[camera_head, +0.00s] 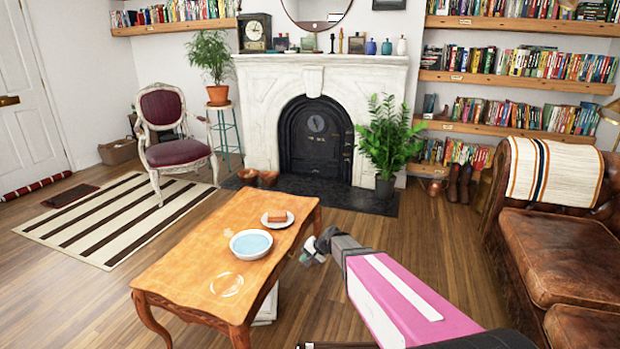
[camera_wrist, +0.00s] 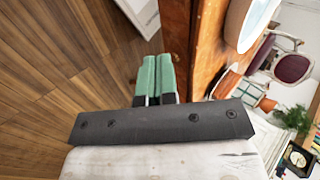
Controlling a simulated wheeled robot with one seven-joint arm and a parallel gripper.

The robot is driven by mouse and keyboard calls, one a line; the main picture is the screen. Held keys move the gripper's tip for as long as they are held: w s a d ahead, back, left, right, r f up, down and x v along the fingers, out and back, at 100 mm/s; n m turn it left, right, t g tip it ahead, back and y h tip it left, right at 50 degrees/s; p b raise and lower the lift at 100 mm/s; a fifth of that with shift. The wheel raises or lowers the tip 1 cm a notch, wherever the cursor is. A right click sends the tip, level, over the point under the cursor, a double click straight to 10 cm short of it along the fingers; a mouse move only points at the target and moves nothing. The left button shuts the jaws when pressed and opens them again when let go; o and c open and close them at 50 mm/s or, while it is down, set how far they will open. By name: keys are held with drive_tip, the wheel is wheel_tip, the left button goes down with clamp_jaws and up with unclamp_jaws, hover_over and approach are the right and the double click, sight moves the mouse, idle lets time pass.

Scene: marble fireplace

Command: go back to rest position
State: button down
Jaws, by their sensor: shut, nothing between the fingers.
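My gripper (camera_head: 309,250) is beside the right edge of the wooden coffee table (camera_head: 185,257) in the head view, apart from the things on it. In the wrist view the two green fingers of my gripper (camera_wrist: 155,62) lie side by side, shut with nothing between them. The table's side (camera_wrist: 190,35) shows just to the right of the fingers in the wrist view.
On the table are a bowl (camera_head: 251,244) with a light blue inside, a plate (camera_head: 290,221) with a brown block, and a clear round dish (camera_head: 227,284). A brown leather sofa (camera_head: 560,250) stands at the right. Wooden floor (camera_head: 440,230) is free between table and sofa.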

drive_tip(key=s+d+r+n+g+h, duration=0.1)
drive_tip(key=s+d+r+h, duration=0.2)
drive_tip(key=s+d, duration=0.6)
drive_tip(key=s+d+r+n+g+h, duration=0.1)
drive_tip(key=s+d+h, duration=0.4)
drive_tip(key=d, duration=0.9)
drive_tip(key=s+r+n, duration=0.1)
drive_tip(key=s+r, duration=0.1)
drive_tip(key=s, duration=0.1)
drive_tip(key=shift+s+g, duration=0.3)
drive_tip(key=shift+s, duration=0.05)
